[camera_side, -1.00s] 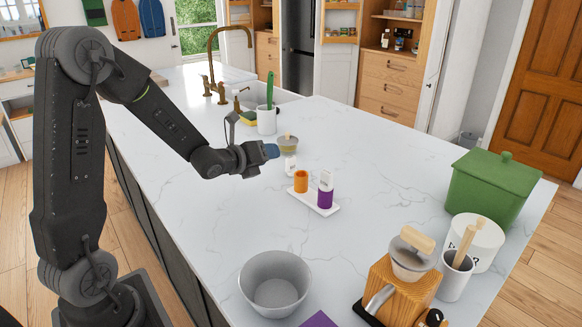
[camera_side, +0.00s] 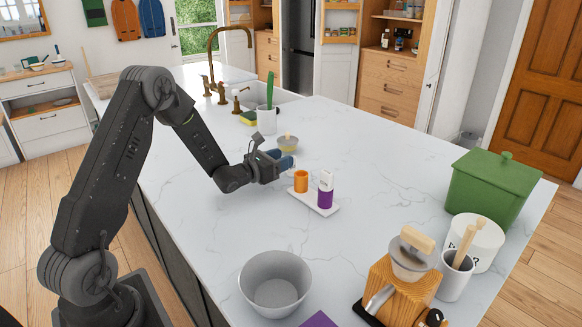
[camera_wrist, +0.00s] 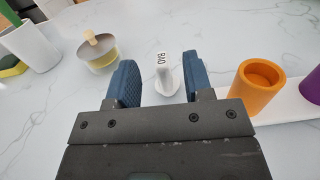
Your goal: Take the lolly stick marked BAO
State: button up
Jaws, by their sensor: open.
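The white lolly stick marked BAO (camera_wrist: 162,62) stands in the wrist view, its black letters facing me, with a rounded white foot below it. My gripper (camera_wrist: 159,72) is open, its two blue fingers either side of the stick in this view, with gaps showing on both sides. I cannot tell how far beyond the fingertips the stick stands. In the side view my gripper (camera_side: 287,161) hovers low over the counter, left of the orange cup, and hides the stick.
A white tray (camera_side: 318,205) carries an orange cup (camera_side: 301,181) and a purple holder (camera_side: 325,198) with another white stick (camera_side: 326,180), right of my gripper. A lidded jar (camera_wrist: 100,52) and white cup (camera_wrist: 30,45) stand to the left. A grey bowl (camera_side: 275,283) is nearer the camera.

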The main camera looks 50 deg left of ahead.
jog(key=w, duration=0.2)
jog(key=w+f, duration=0.1)
jog(key=w, duration=0.1)
jog(key=shift+w, duration=0.9)
jog(key=shift+c, duration=0.4)
grip_shut()
